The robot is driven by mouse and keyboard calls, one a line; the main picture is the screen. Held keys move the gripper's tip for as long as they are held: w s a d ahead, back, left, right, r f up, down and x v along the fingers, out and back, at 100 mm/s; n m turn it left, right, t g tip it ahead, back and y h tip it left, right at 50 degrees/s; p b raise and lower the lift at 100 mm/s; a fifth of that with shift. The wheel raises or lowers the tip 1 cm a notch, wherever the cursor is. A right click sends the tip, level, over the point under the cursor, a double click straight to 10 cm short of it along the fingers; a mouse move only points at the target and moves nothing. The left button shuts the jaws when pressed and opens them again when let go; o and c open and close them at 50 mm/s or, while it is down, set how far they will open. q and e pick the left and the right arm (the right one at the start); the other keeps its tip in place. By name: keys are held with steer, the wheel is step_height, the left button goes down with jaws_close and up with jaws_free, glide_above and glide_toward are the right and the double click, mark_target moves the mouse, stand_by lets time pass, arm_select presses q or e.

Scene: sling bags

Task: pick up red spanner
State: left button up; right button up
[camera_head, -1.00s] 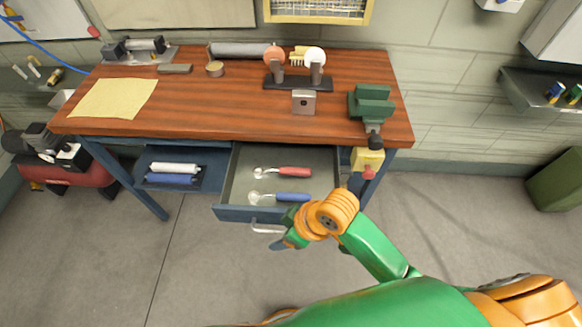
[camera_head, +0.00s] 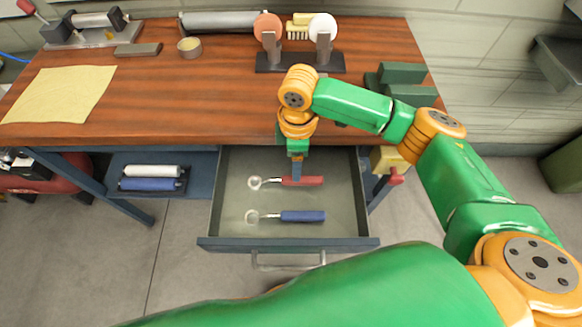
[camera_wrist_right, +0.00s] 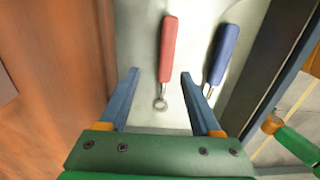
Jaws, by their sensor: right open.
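The red spanner (camera_head: 300,181) has a red handle and a silver ring end. It lies in the open drawer (camera_head: 340,228), farther back than a blue spanner (camera_head: 302,216). My right gripper (camera_head: 297,172) points down over the red handle in the head view. In the right wrist view the red spanner (camera_wrist_right: 167,55) lies between the lines of the two open blue fingers (camera_wrist_right: 158,82), its ring end nearest the gripper. The blue spanner (camera_wrist_right: 224,48) is beside the right finger. My left gripper is not in view.
The wooden bench top (camera_head: 180,95) overhangs the back of the drawer. The drawer walls surround both spanners, with a handle (camera_head: 290,262) in front. A green vise (camera_head: 400,82) and a buffing stand (camera_head: 300,63) are on the bench.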

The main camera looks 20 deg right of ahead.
mark_target(285, 181)
steer(key=shift+s+f, duration=0.8)
steer(key=shift+f, duration=0.15)
step_height(285, 181, down, 4)
steer(key=shift+w+r, duration=0.1)
steer(key=shift+w, duration=0.2)
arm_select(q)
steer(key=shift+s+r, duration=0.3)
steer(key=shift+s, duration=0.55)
arm_select(e)
jaws_close()
